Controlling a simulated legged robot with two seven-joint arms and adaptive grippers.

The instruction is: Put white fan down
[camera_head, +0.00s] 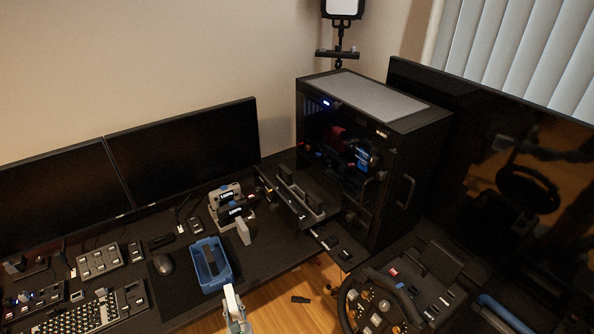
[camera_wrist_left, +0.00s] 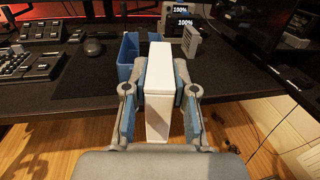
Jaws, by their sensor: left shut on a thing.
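The white fan, a plain white slab, stands upright between the fingers of my left gripper (camera_wrist_left: 161,88) in the left wrist view. Its white face (camera_wrist_left: 158,118) fills the gap, and both blue-grey fingers press on its sides. In the head view the white fan (camera_head: 231,298) shows at the bottom edge, in front of the desk edge and over the wooden floor, with my left gripper (camera_head: 239,324) mostly cut off by the frame. My right gripper is in neither view.
A blue bin (camera_head: 224,281) stands on the black desk (camera_head: 277,264) just beyond the fan. A mouse, keyboard and button boxes lie to the left. A battery charger with batteries (camera_head: 233,211) is behind the bin. A PC tower and a racing wheel (camera_head: 344,306) are to the right.

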